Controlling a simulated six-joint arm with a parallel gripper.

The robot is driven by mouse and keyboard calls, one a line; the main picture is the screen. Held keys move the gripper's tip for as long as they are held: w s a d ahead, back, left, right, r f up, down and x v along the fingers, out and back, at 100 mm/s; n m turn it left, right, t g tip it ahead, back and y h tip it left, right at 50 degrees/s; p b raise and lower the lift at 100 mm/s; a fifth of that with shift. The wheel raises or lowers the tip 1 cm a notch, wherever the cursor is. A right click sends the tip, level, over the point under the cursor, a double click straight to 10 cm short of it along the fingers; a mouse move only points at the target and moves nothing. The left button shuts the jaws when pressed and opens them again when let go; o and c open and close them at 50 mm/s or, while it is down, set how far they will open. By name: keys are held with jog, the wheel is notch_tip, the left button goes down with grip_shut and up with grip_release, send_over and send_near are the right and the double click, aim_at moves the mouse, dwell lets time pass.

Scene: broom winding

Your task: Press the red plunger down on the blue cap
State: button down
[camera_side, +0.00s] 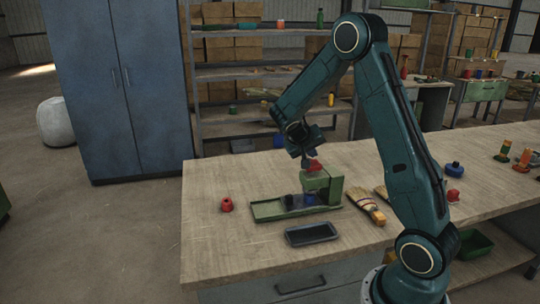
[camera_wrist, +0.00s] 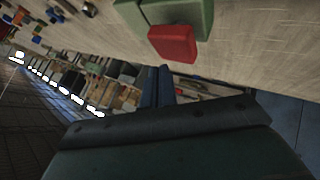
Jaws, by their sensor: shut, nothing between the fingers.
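The red plunger (camera_side: 314,165) sits at the top of a green press (camera_side: 327,184) on the wooden workbench. It also shows as a red block (camera_wrist: 172,43) against the green press body (camera_wrist: 178,12) in the wrist view. A small blue cap (camera_side: 309,198) is at the foot of the press, under its head. My gripper (camera_side: 306,160) is shut and empty, pointing down beside or just above the plunger; I cannot tell whether it touches. In the wrist view its blue-grey fingers (camera_wrist: 157,84) are together, apart from the red block in the picture.
A green tray (camera_side: 268,211) with a dark cylinder (camera_side: 288,201) extends left of the press. A dark shallow tray (camera_side: 312,234) lies in front, a brush (camera_side: 367,206) to the right, and a red part (camera_side: 227,205) to the left. The bench's left front is clear.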

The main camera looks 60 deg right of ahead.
jog(key=shift+f, duration=1.45)
dwell(1.7)
jog(key=shift+r, duration=1.45)
jog(key=shift+r, duration=0.15)
jog(key=shift+r, duration=2.85)
